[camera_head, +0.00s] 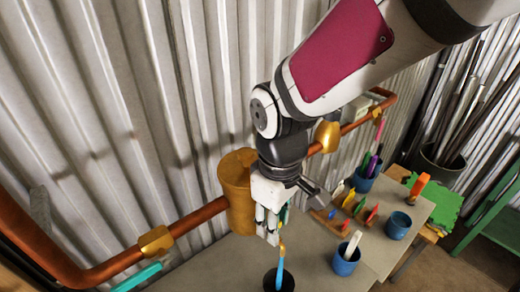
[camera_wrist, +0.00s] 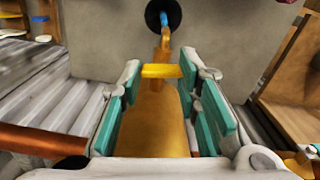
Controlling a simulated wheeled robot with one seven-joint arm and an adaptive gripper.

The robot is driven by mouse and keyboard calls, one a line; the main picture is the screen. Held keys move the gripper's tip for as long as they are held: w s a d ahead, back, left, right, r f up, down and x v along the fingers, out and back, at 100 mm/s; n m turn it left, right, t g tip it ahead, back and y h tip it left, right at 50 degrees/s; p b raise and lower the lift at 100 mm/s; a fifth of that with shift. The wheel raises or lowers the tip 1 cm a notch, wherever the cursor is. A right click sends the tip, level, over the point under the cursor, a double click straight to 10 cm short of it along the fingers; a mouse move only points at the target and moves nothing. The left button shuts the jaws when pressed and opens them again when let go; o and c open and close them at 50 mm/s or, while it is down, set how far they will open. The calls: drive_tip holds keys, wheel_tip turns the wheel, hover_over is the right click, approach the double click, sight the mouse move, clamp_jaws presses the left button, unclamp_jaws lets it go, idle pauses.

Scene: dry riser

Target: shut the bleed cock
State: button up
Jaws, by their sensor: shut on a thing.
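The bleed cock shows in the wrist view as a brass fitting with a flat yellow crossbar (camera_wrist: 162,71) and a narrow stem beyond it. My gripper (camera_wrist: 160,88) has its teal-padded fingers on either side of the crossbar, shut on it. In the head view my gripper (camera_head: 268,228) points down beside the large brass body (camera_head: 238,190) on the copper pipe and hides most of the cock. A thin brass end with a blue part (camera_head: 280,268) shows below the fingers, over a dark round cup (camera_head: 278,282).
The copper pipe (camera_head: 200,216) runs along the corrugated wall (camera_head: 110,120). A brass fitting (camera_head: 155,241) with a teal lever (camera_head: 138,277) is at lower left. Blue cups (camera_head: 346,260) and a rack of coloured tools stand on the bench to the right.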

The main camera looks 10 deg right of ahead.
drive_tip(key=shift+s+a+m+p, duration=0.1)
drive_tip(key=shift+s+m+p, duration=0.15)
drive_tip(key=shift+m+p, duration=0.65)
drive_tip(key=shift+m, duration=0.3)
drive_tip(key=o, duration=1.2)
drive_tip(key=shift+o, duration=0.2)
wheel_tip(320, 180, up, 12)
drive_tip(key=shift+w, duration=0.15)
